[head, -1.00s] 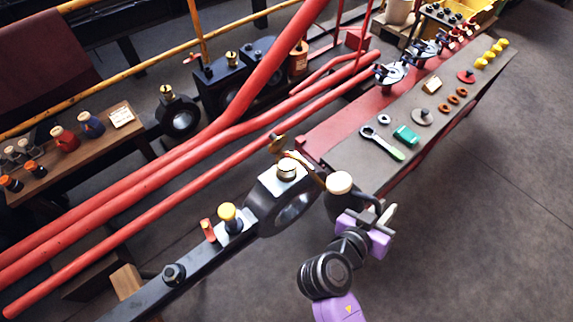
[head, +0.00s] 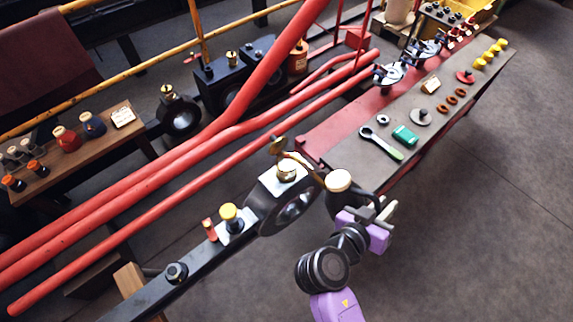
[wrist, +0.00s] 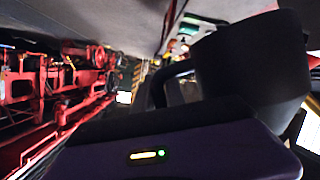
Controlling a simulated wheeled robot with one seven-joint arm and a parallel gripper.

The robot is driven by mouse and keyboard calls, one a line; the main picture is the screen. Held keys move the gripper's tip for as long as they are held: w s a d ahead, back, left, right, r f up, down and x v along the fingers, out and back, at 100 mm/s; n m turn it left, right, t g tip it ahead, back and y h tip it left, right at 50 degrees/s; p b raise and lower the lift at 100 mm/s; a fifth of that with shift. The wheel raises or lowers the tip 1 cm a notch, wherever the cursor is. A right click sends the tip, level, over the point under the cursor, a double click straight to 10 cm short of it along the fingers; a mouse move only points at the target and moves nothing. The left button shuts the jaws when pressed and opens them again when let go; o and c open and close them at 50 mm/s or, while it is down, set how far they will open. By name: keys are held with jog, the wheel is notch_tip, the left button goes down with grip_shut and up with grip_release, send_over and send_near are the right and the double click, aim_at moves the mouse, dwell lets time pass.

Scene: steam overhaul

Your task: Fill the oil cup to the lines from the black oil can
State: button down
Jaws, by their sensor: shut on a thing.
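My gripper (head: 368,218) is shut on the black oil can and holds it in the air right of the rod end. The can's cream top (head: 338,181) and dark side show in the head view. In the wrist view the black oil can (wrist: 250,65) fills the upper right, with its curved handle at its left. Its thin brass spout (head: 308,167) reaches up and left over the oil cup (head: 287,172). The cup is a small pale, brassy cup on the rod's big end (head: 264,203). I cannot see its lines, oil level or any oil stream.
A yellow-topped fitting (head: 229,212) and a small red piece (head: 210,230) stand on the rod. Long red rails (head: 150,188) run behind it. A grey-topped bench (head: 360,165) with a spanner and parts lies behind right. The floor right is clear.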

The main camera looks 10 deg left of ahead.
jog(key=shift+r, duration=0.45)
jog(key=shift+r+p, duration=0.55)
jog(key=shift+p, duration=0.1)
jog(key=shift+r, duration=0.1)
dwell(5.0)
jog(key=shift+a+r+n+h+p, duration=0.1)
jog(key=shift+r+n+h+p, duration=0.3)
jog(key=shift+r+n+p, duration=0.15)
dwell(1.2)
